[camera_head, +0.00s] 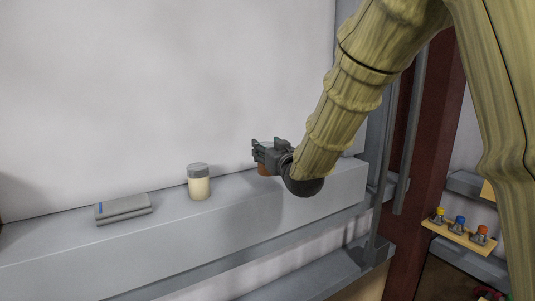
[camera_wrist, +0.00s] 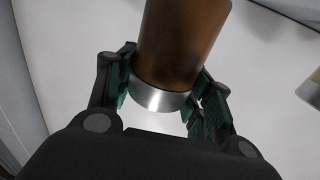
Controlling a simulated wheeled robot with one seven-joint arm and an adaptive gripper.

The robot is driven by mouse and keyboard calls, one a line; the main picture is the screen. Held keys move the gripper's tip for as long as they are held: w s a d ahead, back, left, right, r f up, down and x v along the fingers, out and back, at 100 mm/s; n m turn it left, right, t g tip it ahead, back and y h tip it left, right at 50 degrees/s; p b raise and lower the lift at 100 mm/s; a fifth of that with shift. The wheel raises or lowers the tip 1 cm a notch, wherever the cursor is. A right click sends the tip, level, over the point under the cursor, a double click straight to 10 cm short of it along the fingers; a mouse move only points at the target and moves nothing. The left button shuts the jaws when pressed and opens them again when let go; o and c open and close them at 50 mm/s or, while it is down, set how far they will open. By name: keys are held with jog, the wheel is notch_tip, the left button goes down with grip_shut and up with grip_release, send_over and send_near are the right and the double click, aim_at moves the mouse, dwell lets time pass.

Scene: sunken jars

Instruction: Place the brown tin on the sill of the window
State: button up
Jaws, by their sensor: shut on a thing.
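My gripper (camera_head: 266,152) is shut on the brown tin (camera_head: 264,170), whose lower part shows just under the fingers in the head view. In the wrist view the brown tin (camera_wrist: 182,45) has a bright metal band at its near end and sits between the two dark green finger pads. The long grey ledge (camera_head: 90,240) along the pale wall looks like the sill. The tin is over or at its right part; I cannot tell whether it touches it.
A cream jar with a grey lid (camera_head: 199,184) stands on the ledge left of my gripper. A flat grey box (camera_head: 123,208) lies further left. Ledge between jar and gripper is bare. A grey upright post (camera_head: 408,130) is at right, beyond it a small rack (camera_head: 458,235) with coloured knobs.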

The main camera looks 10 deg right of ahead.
jog(key=shift+w+d+p, duration=0.2)
jog(key=shift+w+p, duration=0.2)
jog(key=shift+w, duration=0.6)
notch_tip(320, 180, down, 3)
jog(key=shift+w+r+p, duration=0.15)
jog(key=shift+p, duration=0.7)
jog(key=shift+f, duration=0.45)
jog(key=shift+f, duration=0.25)
jog(key=o, duration=1.1)
jog(key=shift+r, duration=0.1)
jog(key=shift+r, duration=0.25)
jog(key=s+d+b, duration=0.2)
jog(key=s+b, duration=0.2)
jog(key=s, duration=0.8)
